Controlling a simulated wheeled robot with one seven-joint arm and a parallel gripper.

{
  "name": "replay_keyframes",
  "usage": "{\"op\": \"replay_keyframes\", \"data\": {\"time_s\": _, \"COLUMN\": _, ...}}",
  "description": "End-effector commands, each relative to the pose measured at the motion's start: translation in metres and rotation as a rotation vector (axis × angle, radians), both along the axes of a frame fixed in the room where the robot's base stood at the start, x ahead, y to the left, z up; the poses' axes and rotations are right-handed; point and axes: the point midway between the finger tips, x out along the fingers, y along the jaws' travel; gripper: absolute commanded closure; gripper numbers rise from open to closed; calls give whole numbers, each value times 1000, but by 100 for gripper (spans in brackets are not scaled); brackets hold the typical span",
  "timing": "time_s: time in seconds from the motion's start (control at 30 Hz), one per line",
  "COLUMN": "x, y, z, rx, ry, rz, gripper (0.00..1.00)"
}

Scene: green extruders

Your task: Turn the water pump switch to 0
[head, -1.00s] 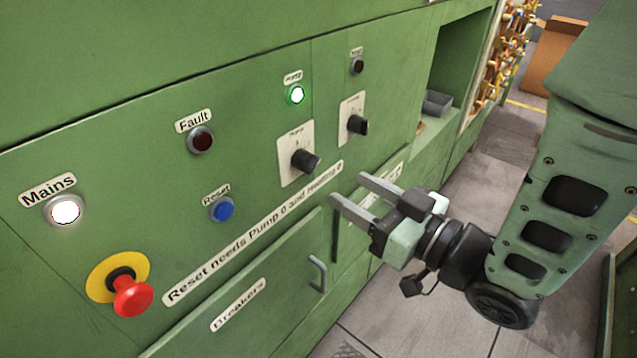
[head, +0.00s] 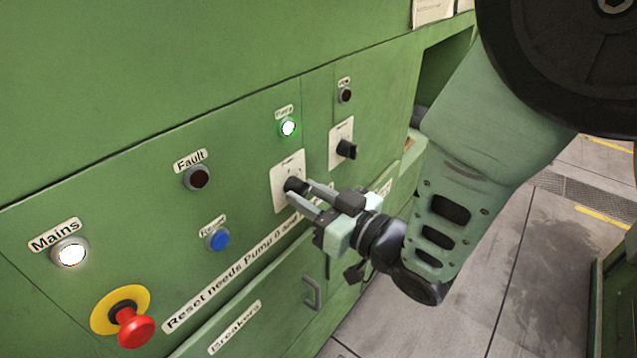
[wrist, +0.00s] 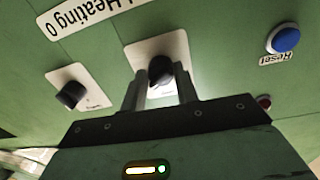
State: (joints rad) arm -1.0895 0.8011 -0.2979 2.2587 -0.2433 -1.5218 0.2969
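The pump switch is a black knob (head: 294,185) on a white plate (head: 280,180), below the lit green pump lamp (head: 288,128). My gripper (head: 302,193) is at this knob, with one finger on each side of it. The wrist view shows the knob (wrist: 160,69) between the two fingertips (wrist: 159,82), with a narrow gap seeming to remain beside it. The fingers look open around the knob, not clamped. The plate's marks are too small or covered to read, and I cannot tell the knob's pointing direction.
A second black switch (head: 346,149) sits right of the pump switch, under a dark lamp (head: 345,96). Left are the blue reset button (head: 217,239), dark fault lamp (head: 197,178), lit mains lamp (head: 70,252) and red emergency stop (head: 135,327). A cabinet handle (head: 313,293) protrudes below.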

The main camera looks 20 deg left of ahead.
Motion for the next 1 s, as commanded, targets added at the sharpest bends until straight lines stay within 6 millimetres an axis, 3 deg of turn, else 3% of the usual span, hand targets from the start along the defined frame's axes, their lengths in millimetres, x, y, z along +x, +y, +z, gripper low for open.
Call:
{"op": "replay_keyframes", "data": {"time_s": 0.47, "x": -1, "y": 0, "z": -3, "rx": -24, "ry": -62, "rz": 3, "gripper": 93}}
{"op": "replay_keyframes", "data": {"time_s": 1.0, "x": 0, "y": 0, "z": -7, "rx": -195, "ry": -479, "rz": 2, "gripper": 93}}
